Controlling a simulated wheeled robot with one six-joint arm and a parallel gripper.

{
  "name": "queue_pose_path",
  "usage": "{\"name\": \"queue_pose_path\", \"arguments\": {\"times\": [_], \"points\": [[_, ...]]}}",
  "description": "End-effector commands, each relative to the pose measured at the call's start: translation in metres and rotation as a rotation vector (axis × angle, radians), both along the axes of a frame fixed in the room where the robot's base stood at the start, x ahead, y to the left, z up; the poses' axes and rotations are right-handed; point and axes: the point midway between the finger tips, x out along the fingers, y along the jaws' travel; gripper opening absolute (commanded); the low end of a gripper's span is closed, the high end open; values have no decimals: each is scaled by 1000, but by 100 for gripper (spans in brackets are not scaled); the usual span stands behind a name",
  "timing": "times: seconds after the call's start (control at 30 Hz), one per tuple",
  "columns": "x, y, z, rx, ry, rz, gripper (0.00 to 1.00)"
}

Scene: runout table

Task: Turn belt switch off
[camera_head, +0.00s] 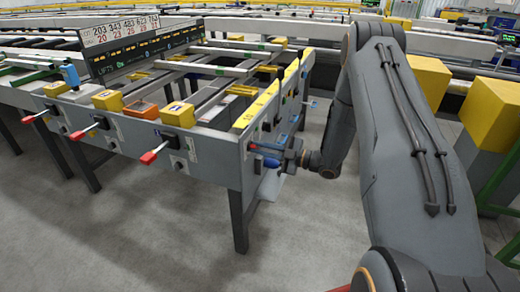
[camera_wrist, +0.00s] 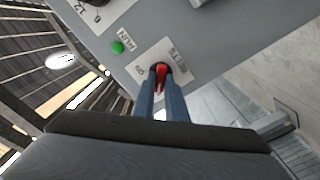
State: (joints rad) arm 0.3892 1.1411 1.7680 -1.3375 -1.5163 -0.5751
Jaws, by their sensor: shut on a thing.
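The belt switch (camera_wrist: 161,72) is a small red lever on a white label plate on the grey side panel, in the wrist view. The plate's lettering is upside down and seems to read "BELTS". My gripper (camera_wrist: 160,92) has its two blue fingers shut on the red lever, one on each side. In the head view my gripper (camera_head: 268,162) is at the right end face of the runout table (camera_head: 215,160). The switch itself is hidden there. A green lamp (camera_wrist: 118,47) marked "RUN" is lit beside the plate.
Red-tipped levers (camera_head: 150,157) stick out from the table's front. A yellow block (camera_head: 179,114) and a display board (camera_head: 135,42) stand on top. Yellow-topped posts (camera_head: 495,106) stand at the right, beyond my arm. The floor in front is clear.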

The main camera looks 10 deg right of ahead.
Motion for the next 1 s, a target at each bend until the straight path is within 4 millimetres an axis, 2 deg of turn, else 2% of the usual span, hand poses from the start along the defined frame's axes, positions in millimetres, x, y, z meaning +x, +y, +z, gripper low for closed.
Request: {"name": "queue_pose_path", "arguments": {"times": [0.03,0.07,0.13,0.17,0.53,0.8,1.0], "points": [[-1,0,0,-1,-1,1,0],[-1,0,0,0,0,1,17],[0,0,0,0,0,1,29],[0,0,0,0,0,1,30],[-4,-5,0,0,1,-1,30],[-28,-40,-1,1,2,-3,30],[-42,-58,0,1,1,-1,30]]}}
